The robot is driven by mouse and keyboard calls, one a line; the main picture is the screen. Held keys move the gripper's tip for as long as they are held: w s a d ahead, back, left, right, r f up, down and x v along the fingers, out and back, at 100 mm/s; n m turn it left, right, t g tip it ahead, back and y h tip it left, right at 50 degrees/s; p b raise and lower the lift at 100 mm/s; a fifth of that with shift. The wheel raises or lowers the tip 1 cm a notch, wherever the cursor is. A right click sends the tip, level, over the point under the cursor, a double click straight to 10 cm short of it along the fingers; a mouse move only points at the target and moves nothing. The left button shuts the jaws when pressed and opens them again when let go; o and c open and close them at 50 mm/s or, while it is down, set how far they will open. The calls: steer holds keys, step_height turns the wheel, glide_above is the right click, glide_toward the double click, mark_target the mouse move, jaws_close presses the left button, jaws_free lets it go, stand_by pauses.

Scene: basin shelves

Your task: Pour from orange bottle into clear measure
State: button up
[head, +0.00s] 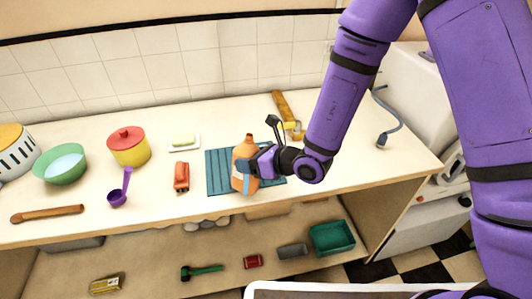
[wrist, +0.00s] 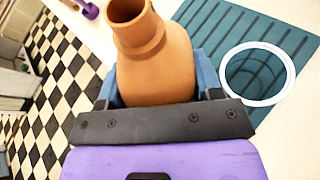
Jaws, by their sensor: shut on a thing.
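The orange bottle (head: 243,150) stands roughly upright above the blue ribbed mat (head: 221,170) in the head view. My gripper (head: 247,172) is shut around its body from the right. In the wrist view the bottle (wrist: 155,62) sits between the blue fingers of my gripper (wrist: 158,84), and its open neck points away at the top. The clear measure, with a pale round rim (wrist: 290,70), stands on the mat to the right of the bottle in the wrist view, apart from it. In the head view I cannot make out the measure; the bottle or gripper may hide it.
A yellow-handled tool (head: 286,110) lies behind. A lower shelf holds a green crate (head: 331,238).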

steer(key=shift+w+d+f+m+g+y, duration=0.15)
steer(key=shift+w+m+g+y, duration=0.15)
steer(key=shift+m, duration=0.25)
steer(key=shift+w+d+m+g+y, duration=0.15)
steer(key=shift+w+m+g+y, duration=0.15)
steer(key=shift+m, duration=0.25)
steer(key=shift+w+d+f+m, duration=0.15)
steer(key=shift+w+f+m, duration=0.05)
steer(key=shift+m, duration=0.3)
steer(key=shift+s+f+m+g+y, duration=0.1)
steer(key=shift+f+m+g+y, duration=0.25)
steer(key=shift+m+g+y, duration=0.25)
steer(key=shift+r, duration=0.1)
steer(key=shift+s+a+r+m, duration=0.2)
steer(key=shift+s+r+m, duration=0.05)
steer(key=shift+m, duration=0.45)
stand_by(0.3)
steer(key=shift+s+a+f+m+g+y, duration=0.1)
steer(key=shift+s+f+m+g+y, duration=0.15)
steer(key=shift+f+m+y, duration=0.35)
stand_by(1.9)
steer(key=shift+f+m, duration=0.7)
steer(key=shift+f, duration=0.1)
stand_by(1.4)
